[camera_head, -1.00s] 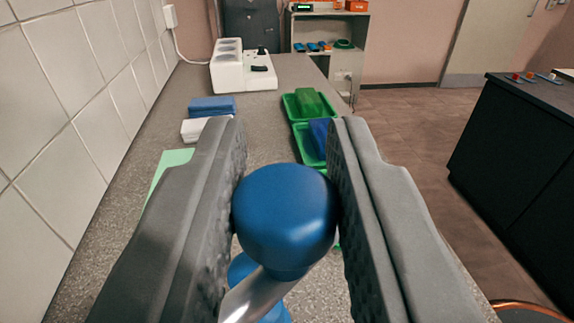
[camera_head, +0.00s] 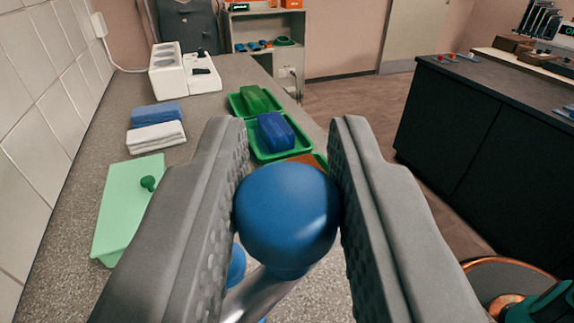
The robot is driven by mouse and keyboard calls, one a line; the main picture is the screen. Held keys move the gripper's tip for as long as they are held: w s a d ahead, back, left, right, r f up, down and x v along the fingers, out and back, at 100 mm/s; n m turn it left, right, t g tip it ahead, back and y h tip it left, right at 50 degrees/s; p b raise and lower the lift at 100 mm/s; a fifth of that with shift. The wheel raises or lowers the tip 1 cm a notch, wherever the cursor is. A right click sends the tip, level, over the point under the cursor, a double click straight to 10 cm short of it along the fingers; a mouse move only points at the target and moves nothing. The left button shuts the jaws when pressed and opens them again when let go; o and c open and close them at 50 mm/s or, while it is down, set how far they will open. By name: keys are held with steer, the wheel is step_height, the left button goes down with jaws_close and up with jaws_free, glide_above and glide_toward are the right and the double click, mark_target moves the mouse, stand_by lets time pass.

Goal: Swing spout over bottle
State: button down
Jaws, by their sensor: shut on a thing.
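My gripper (camera_head: 288,170) is shut on a round blue knob (camera_head: 286,215) at the end of a metal spout (camera_head: 258,294). The knob sits between the two grey ridged finger pads and touches both. The metal tube runs down and left from the knob. A second blue part (camera_head: 237,266) shows partly behind my left finger, lower than the knob. I cannot make out a bottle in this view. My fingers and the knob hide the counter just below.
On the counter lie a mint-green board (camera_head: 122,215) with a green knob, folded blue and white cloths (camera_head: 157,138), green trays (camera_head: 247,106) with blocks, and a white device (camera_head: 184,74). A tiled wall (camera_head: 30,130) bounds the left. A dark cabinet (camera_head: 470,140) stands right, across open floor.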

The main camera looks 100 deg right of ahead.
steer(key=c, duration=1.2)
jaws_free()
step_height(320, 180, up, 10)
